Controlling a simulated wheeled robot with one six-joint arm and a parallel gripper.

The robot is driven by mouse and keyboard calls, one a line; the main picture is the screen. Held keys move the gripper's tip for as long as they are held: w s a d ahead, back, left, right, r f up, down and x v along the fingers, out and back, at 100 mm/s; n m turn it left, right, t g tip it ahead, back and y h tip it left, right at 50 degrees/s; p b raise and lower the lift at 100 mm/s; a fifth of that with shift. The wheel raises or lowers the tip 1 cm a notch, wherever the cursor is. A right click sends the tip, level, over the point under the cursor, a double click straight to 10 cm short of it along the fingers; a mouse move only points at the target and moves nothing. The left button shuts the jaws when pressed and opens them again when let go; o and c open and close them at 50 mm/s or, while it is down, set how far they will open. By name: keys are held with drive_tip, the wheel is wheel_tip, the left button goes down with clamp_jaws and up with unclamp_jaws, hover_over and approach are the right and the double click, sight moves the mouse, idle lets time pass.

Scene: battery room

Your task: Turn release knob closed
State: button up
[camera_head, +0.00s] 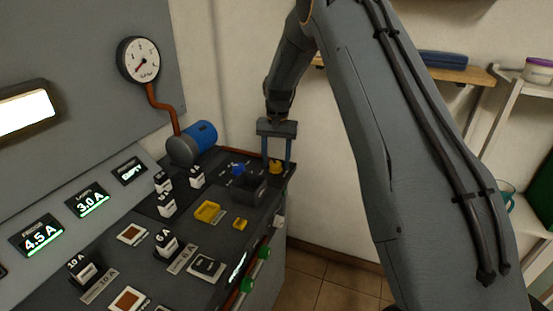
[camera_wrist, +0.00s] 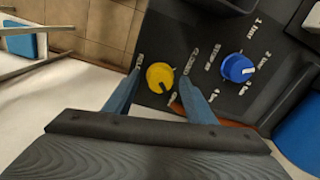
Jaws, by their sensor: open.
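A round yellow knob (camera_wrist: 160,77) with a dark pointer mark sits at the far right corner of the dark console top; it also shows in the head view (camera_head: 275,167). In the wrist view the gripper (camera_wrist: 161,82) straddles the knob, with a gap visible on both sides. A blue knob (camera_wrist: 238,68) with numbered line labels is beside it.
A blue cylinder (camera_head: 201,135) and a dark raised block (camera_head: 249,187) stand near the knobs. Several fuse blocks and displays fill the console's left. A pressure gauge (camera_head: 139,60) hangs on the wall panel. Open floor (camera_head: 330,285) lies right of the console.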

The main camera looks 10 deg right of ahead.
drive_tip(key=shift+f, duration=0.15)
drive_tip(key=c, duration=1)
drive_tip(key=shift+c, duration=0.2)
